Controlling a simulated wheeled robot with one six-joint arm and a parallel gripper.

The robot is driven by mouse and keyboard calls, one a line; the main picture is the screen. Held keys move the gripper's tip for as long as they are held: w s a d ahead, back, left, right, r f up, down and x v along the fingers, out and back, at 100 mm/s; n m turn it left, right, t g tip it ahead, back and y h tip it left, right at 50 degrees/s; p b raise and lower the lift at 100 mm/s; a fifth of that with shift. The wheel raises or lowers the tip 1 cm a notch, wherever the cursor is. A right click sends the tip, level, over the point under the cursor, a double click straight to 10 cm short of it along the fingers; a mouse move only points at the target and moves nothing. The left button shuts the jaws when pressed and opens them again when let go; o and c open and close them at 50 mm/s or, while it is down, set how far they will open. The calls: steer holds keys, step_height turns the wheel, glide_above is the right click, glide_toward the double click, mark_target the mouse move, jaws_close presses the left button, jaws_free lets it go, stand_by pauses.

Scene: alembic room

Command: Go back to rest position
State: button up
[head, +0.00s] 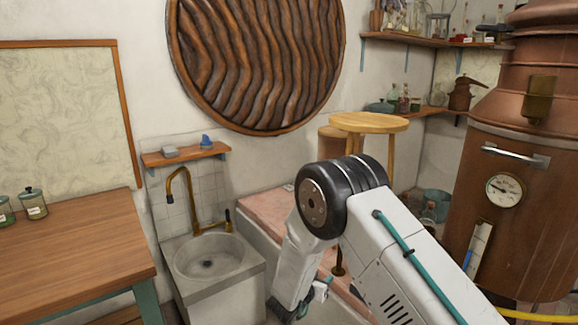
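My white arm reaches in from the lower right. Its black elbow joint is near the middle of the head view, and the forearm hangs down from it to the bottom edge. The forearm's lower end, with dark and teal parts, shows just left of centre at the bottom, in front of the pink slab (268,208) and beside the sink (209,257). My gripper's fingers cannot be made out; they are below or outside the frame. I see nothing held.
A wooden table (60,245) with glass jars (33,203) stands at left. A large copper still (530,180) with a gauge stands close at right, near my arm. A round wooden stool (369,123) is behind my elbow. Shelves with bottles hang at the back right.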

steer(key=s+a+n+g+y, duration=0.2)
steer(key=s+a+g+y, duration=0.1)
steer(key=a+y, duration=0.35)
steer(key=s+r+n+g+y, duration=0.3)
steer(key=s+r+g+y, duration=0.2)
steer(key=s+r, duration=0.55)
steer(key=s+d+r+h, duration=0.1)
steer(key=s+d+r, duration=0.6)
steer(key=s, duration=0.4)
steer(key=s+d+r+g+h, duration=0.1)
steer(key=s+d+r, duration=0.7)
steer(key=s+r, duration=0.1)
steer(key=s+d+r+g+h, duration=0.1)
steer(key=s+d+r, duration=0.6)
steer(key=s, duration=0.5)
steer(key=shift+s+d+r, duration=0.35)
steer(key=shift+r, duration=0.2)
